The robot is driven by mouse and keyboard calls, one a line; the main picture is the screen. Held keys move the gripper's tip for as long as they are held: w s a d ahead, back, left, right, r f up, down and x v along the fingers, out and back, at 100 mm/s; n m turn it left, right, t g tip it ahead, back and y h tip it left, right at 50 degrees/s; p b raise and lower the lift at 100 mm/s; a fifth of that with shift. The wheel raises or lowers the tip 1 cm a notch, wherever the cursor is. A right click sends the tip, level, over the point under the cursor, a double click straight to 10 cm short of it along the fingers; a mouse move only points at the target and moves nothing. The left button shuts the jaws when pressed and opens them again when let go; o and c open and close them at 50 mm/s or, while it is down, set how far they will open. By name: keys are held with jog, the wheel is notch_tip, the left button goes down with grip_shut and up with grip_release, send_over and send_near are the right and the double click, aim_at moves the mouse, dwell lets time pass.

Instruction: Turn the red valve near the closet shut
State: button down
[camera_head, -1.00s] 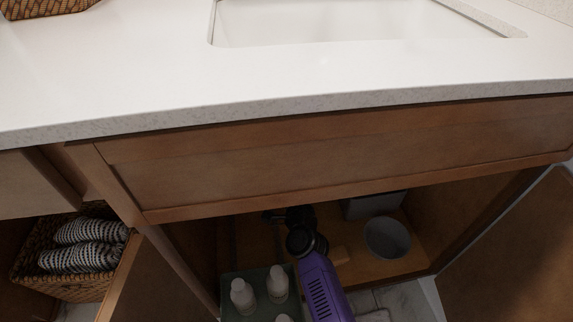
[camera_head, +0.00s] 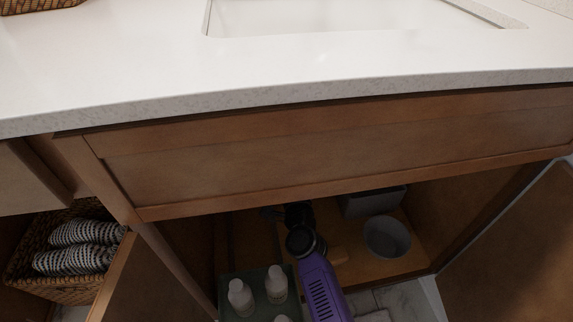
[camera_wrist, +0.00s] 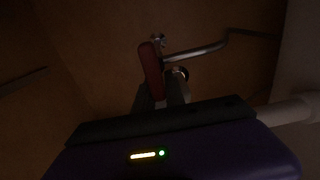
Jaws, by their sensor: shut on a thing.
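The red valve (camera_wrist: 151,68) is an elongated red handle on a metal pipe at the back of the dark cabinet, seen in the wrist view. My gripper (camera_wrist: 158,88) is shut on the red handle, with its fingers at the handle's near end. The handle stands nearly upright in the picture, tilted slightly. A bent metal pipe (camera_wrist: 198,51) runs right from the valve. In the head view my purple arm reaches into the open cabinet below the sink. The valve cannot be made out there.
A grey round bowl (camera_head: 386,237) and a grey box (camera_head: 373,202) stand right of my arm in the cabinet. White bottles (camera_head: 241,297) stand in a green tray (camera_head: 229,287) close to its left. The counter (camera_head: 300,75) overhangs above. A basket of towels (camera_head: 62,283) is at lower left.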

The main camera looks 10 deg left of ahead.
jog(key=shift+f, duration=0.1)
jog(key=c, duration=1.4)
grip_release()
jog(key=p+v, duration=0.3)
jog(key=v, duration=0.4)
jog(key=shift+s+p, duration=0.3)
jog(key=shift+s, duration=0.1)
jog(key=shift+d, duration=0.25)
